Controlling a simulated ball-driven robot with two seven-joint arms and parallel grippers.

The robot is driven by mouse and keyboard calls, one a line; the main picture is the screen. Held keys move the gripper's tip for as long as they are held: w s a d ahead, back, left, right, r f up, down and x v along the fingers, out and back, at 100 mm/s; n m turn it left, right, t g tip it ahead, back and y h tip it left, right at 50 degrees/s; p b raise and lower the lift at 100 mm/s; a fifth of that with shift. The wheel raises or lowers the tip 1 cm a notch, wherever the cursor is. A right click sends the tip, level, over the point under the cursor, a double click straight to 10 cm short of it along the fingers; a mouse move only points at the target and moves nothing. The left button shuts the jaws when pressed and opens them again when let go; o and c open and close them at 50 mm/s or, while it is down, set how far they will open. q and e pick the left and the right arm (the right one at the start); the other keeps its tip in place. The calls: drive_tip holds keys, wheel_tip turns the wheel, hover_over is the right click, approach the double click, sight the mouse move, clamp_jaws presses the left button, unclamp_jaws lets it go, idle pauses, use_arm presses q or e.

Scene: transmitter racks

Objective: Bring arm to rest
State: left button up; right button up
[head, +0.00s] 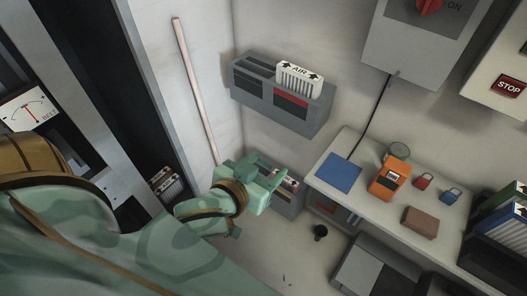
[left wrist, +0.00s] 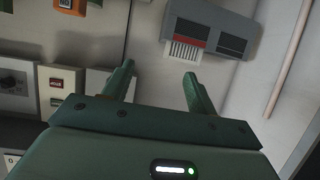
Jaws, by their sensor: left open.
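My left arm comes in from the left of the head view, in a pale green patterned sleeve with brown bands. Its green gripper (head: 268,172) is held out in front of a low grey box (head: 287,203) by the wall and hides part of that box. In the left wrist view the two fingers of the left gripper (left wrist: 160,76) stand apart, with nothing between them. My right gripper is in neither view.
A grey wall rack (head: 259,92) holds a white AIR module (head: 299,79). A bench (head: 345,205) at right carries a blue sheet (head: 339,173), an orange meter (head: 389,178), padlocks and a brown block (head: 420,222). A dark cabinet stands at left. Some floor is clear.

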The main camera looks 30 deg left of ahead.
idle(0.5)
use_arm(q)
drive_tip(key=s+d+f+m+g+h, duration=0.1)
drive_tip(key=s+f+m+g, duration=0.15)
drive_tip(key=f, duration=1.05)
drive_tip(key=s+f+m+g, duration=0.1)
drive_tip(key=s+f+g, duration=0.25)
drive_tip(key=f, duration=1.05)
drive_tip(key=s+a+f+g, duration=0.3)
drive_tip(key=s+f, duration=0.8)
drive_tip(key=s, duration=0.2)
drive_tip(key=s+a+f+g+y, duration=0.1)
drive_tip(key=s+a+f+g, duration=0.1)
drive_tip(key=s+f, duration=0.8)
drive_tip(key=s+g, duration=0.1)
drive_tip(key=s, duration=0.2)
drive_tip(key=shift+a+f+g, duration=0.35)
drive_tip(key=shift+a+g, duration=0.05)
